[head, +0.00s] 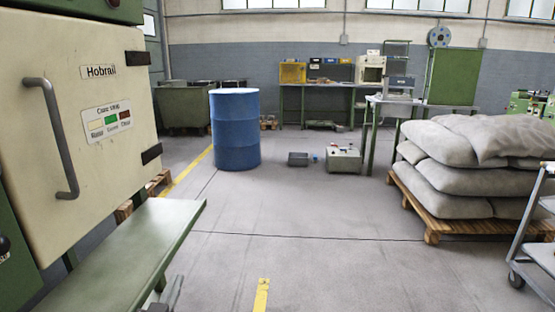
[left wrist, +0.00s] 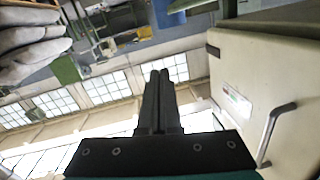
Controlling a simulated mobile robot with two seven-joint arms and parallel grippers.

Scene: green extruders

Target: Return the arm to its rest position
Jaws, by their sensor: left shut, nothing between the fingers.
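My left gripper (left wrist: 160,78) shows in the left wrist view with its two dark fingers together and nothing between them. Its fingers are clear of the cream machine door (left wrist: 262,88), which stands to the right in that view. In the head view, a small grey part that may be this gripper shows at the bottom edge, below the green ledge; most of the arm is out of view. My right gripper is in neither view.
The cream door (head: 95,150) with a grey handle (head: 55,140) and the green ledge (head: 130,245) fill the left.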

